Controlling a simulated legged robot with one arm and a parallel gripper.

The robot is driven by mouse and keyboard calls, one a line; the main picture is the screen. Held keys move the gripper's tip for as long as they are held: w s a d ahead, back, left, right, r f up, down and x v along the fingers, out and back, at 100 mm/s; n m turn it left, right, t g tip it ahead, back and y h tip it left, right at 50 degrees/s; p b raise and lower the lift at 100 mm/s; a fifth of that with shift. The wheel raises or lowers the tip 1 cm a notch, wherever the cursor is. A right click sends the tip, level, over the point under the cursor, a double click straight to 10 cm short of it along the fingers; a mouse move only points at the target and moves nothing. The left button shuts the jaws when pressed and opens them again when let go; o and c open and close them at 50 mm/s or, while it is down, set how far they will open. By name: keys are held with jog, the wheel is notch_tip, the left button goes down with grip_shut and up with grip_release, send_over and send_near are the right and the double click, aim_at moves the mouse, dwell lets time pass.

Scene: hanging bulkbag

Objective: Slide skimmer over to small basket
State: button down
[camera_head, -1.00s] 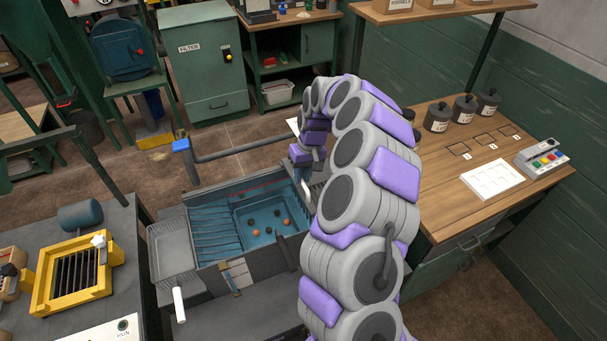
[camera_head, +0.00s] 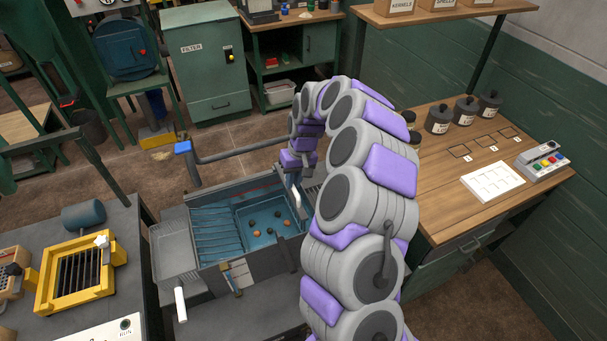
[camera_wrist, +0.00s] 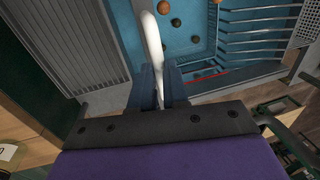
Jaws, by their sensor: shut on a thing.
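My gripper (camera_wrist: 158,92) is shut on a white curved handle (camera_wrist: 153,40), which I take to be the skimmer's. In the head view the white handle (camera_head: 296,192) shows below my gripper at the right end of the blue tank (camera_head: 262,261). The rest of the skimmer cannot be made out. Several brown and dark balls (camera_wrist: 176,22) lie on the blue tank floor. A grey mesh basket (camera_head: 175,250) sits at the tank's left end, with a white handle (camera_head: 180,305) at its front; its mesh shows at the wrist view's upper right (camera_wrist: 309,25).
Blue slats (camera_head: 213,232) fill the tank's left half. A grey ribbed panel (camera_wrist: 62,42) lies by its right end. A dark bar with a blue end (camera_head: 183,147) runs behind the tank. A yellow-framed grate (camera_head: 73,277) is at left; a wooden counter (camera_head: 450,190) is at right.

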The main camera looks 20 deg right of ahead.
jog(key=a+p, duration=0.7)
jog(key=a, duration=2.5)
jog(key=shift+d, duration=0.15)
jog(key=c, duration=1.5)
grip_release()
jog(key=o, duration=0.4)
jog(key=shift+a, duration=0.45)
jog(key=r, duration=0.2)
jog(key=d+r, duration=0.1)
jog(key=r, duration=0.4)
jog(key=shift+w+d+p, duration=0.1)
jog(key=shift+d+p, duration=0.05)
jog(key=shift+p, duration=0.15)
